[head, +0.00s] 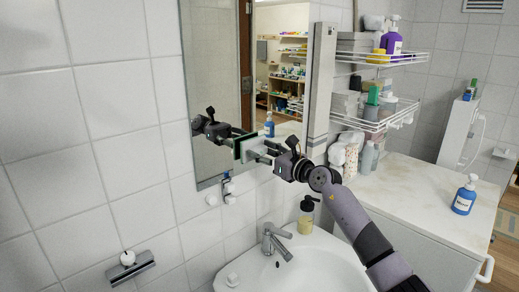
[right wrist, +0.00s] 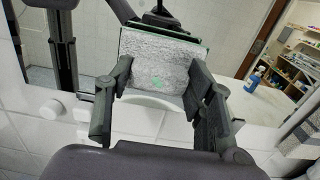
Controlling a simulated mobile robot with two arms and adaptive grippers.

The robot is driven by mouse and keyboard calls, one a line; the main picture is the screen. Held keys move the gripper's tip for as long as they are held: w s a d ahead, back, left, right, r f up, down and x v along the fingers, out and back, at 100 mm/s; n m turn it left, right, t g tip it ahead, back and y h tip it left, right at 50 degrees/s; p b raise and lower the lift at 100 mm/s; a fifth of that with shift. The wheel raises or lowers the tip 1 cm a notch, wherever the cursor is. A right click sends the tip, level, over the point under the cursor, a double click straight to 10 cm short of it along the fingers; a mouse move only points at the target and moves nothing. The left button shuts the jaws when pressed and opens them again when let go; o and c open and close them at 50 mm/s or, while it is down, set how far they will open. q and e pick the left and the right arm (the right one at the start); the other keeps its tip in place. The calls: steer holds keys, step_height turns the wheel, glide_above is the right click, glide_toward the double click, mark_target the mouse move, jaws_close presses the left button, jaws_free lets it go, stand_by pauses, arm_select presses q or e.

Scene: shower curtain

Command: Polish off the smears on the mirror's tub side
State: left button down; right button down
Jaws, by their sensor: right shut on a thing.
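The mirror (head: 215,80) hangs on the tiled wall above the sink, and it fills the upper part of the right wrist view (right wrist: 95,60). My right gripper (head: 262,149) is shut on a light grey pad (head: 249,148) with a green edge. In the right wrist view the fingers (right wrist: 158,85) clasp the sides of the pad (right wrist: 155,65). The pad is at the lower part of the mirror, very close to the glass; I cannot tell whether it touches. Its reflection shows beside it. I cannot make out smears on the glass. My left gripper is not in view.
Below are the sink (head: 310,265), a faucet (head: 275,240) and a soap dispenser (head: 306,215). A wire shelf (head: 375,120) with bottles stands right of the mirror. A blue bottle (head: 464,197) stands on the white counter (head: 420,195). A small hook fixture (head: 228,188) sits under the mirror.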

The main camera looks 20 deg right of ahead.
steer(key=shift+p+v, duration=0.85)
steer(key=shift+v, duration=2.05)
steer(key=shift+r, duration=0.15)
steer(key=v, duration=1.2)
steer(key=shift+a, duration=0.1)
